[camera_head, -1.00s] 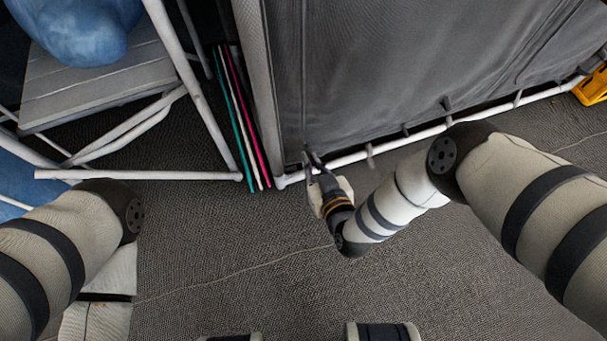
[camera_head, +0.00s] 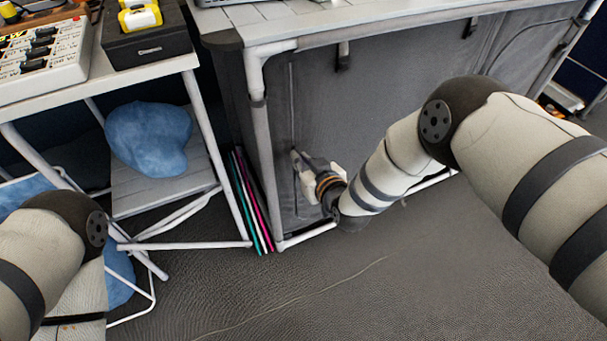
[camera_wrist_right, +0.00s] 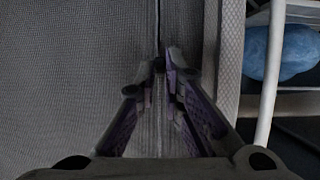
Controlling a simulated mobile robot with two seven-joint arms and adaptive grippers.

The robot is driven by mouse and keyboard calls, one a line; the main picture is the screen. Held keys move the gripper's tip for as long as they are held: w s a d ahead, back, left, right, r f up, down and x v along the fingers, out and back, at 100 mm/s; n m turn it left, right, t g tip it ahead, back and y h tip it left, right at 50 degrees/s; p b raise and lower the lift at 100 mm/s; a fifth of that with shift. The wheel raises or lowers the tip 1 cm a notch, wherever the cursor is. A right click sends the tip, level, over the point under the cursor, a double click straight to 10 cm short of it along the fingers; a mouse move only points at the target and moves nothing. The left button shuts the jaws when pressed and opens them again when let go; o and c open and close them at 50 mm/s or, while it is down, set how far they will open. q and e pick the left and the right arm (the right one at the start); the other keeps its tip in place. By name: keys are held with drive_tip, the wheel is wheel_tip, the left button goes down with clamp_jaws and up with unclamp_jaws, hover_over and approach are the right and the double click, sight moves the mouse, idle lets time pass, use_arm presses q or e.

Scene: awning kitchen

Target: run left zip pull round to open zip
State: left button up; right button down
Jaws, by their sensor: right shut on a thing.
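The grey fabric front (camera_head: 380,110) of the kitchen unit has a left zip (camera_head: 292,110) running up near its left post. My right gripper (camera_head: 297,157) is at this zip, partway up the panel. In the right wrist view its fingertips (camera_wrist_right: 161,62) are close together on the zip line (camera_wrist_right: 158,22). The zip pull is hidden between the fingers, and the gripper is shut on it. The fabric beside the zip looks flat in the wrist view. My left arm is at the lower left of the head view, with its gripper out of view.
A white-framed side table (camera_head: 195,62) stands left, with a blue bag (camera_head: 150,138) on its lower shelf. Thin coloured boards (camera_head: 250,200) lean between it and the unit. The unit's pale frame post (camera_head: 262,150) is close left of my right gripper. Floor in front is clear.

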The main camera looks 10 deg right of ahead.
use_arm(q)
drive_tip(key=w+r+t+p, duration=0.3)
drive_tip(key=w+r+p, duration=0.5)
drive_tip(key=r+p, duration=0.2)
drive_tip(key=shift+v, duration=1.05)
use_arm(e)
drive_tip(key=shift+r, duration=10.8)
use_arm(q)
drive_tip(key=shift+w, duration=0.15)
use_arm(e)
drive_tip(key=shift+w, duration=0.1)
drive_tip(key=c, duration=1.8)
unclamp_jaws()
drive_tip(key=shift+r, duration=0.1)
drive_tip(key=shift+o, duration=0.5)
drive_tip(key=shift+s, duration=0.2)
drive_tip(key=v, duration=1.1)
drive_tip(key=shift+s, duration=0.4)
drive_tip(key=shift+d+r, duration=0.1)
